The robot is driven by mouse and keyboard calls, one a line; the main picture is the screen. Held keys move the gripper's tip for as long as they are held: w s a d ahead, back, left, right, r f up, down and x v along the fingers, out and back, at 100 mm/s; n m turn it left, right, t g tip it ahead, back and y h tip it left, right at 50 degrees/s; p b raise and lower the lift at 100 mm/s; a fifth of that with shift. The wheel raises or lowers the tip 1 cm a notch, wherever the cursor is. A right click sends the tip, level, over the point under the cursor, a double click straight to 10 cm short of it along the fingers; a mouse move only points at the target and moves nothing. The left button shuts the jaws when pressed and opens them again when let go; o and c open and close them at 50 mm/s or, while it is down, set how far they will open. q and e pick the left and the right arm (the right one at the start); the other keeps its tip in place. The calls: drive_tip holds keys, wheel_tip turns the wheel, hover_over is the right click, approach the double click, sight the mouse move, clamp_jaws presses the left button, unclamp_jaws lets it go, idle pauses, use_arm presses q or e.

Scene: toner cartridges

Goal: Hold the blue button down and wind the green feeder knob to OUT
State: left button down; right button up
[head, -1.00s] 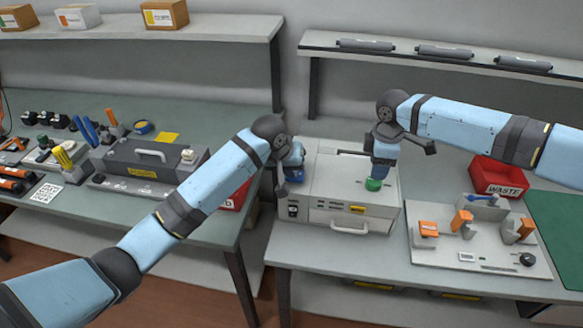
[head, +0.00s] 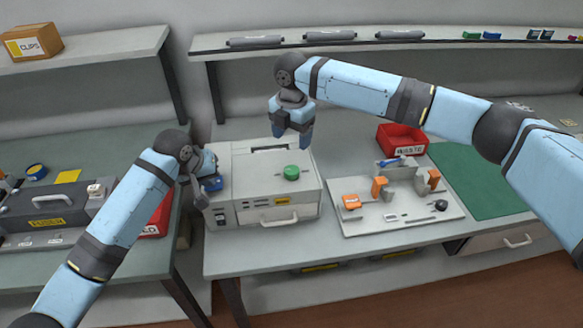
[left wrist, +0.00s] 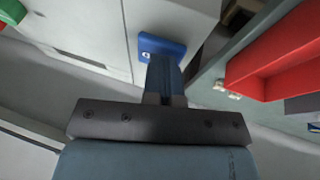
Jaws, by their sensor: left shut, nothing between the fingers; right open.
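The off-white machine (head: 266,191) stands on the right-hand bench. Its green knob (head: 291,172) sits on the top; no OUT mark can be read. The green knob also shows at the top left of the left wrist view (left wrist: 12,10). The blue button (left wrist: 158,43) is at the machine's left edge. My left gripper (left wrist: 164,66) is shut, with its fingertips at the button and hiding part of it. In the head view it (head: 207,172) is at the machine's left side. My right gripper (head: 298,136) is open and empty, above and behind the knob, apart from it.
A fixture board (head: 400,225) with orange parts lies right of the machine. A red WASTE bin (head: 402,139) stands behind it, beside a green mat (head: 482,180). A dark case (head: 45,215) is on the left bench. A shelf with grey cartridges (head: 330,35) runs behind.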

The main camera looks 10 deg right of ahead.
sight(291, 170)
wheel_tip(291, 170, down, 11)
drive_tip(key=shift+f, duration=0.1)
idle(0.3)
drive_tip(key=shift+c, duration=0.3)
drive_tip(key=c, duration=0.9)
